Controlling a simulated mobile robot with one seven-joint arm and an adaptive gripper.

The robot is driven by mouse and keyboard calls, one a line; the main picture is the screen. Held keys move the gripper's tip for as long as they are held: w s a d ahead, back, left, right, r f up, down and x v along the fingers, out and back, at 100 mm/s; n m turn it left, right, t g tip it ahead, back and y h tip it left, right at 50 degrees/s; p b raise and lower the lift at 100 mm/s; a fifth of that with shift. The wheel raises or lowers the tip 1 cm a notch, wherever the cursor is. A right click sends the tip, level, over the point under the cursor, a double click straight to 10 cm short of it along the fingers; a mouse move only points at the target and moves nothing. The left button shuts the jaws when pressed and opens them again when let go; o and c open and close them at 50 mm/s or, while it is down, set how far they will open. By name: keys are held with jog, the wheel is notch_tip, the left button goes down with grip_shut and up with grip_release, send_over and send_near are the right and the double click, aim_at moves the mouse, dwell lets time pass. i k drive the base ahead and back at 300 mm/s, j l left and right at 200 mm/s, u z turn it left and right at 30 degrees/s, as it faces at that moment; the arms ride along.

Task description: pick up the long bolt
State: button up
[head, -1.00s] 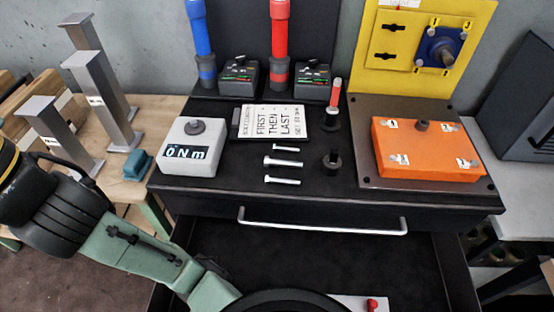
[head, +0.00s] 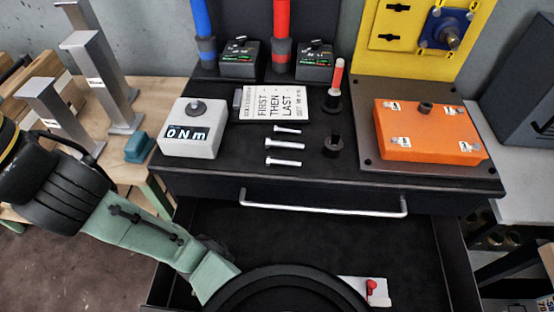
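Three silver bolts lie side by side on the black bench top, left of centre, each pointing left to right. The middle bolt (head: 284,145) looks the longest. The far bolt (head: 287,129) is the shortest, and the near bolt (head: 282,162) looks slightly shorter than the middle one. All three lie free with small gaps between them. My green and black arm shows at the lower left, away from the bolts. My gripper is not visible, so its opening cannot be seen.
A torque display box (head: 190,128) stands left of the bolts. A black socket (head: 332,145) and an orange box (head: 428,131) are to the right. A white sign (head: 272,103) lies behind.

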aim_at(269, 161)
jog(key=k+l, duration=0.15)
jog(key=k, duration=0.25)
jog(key=k+l, duration=0.15)
jog(key=k, duration=0.2)
jog(key=k+l, duration=0.1)
jog(key=k, duration=0.3)
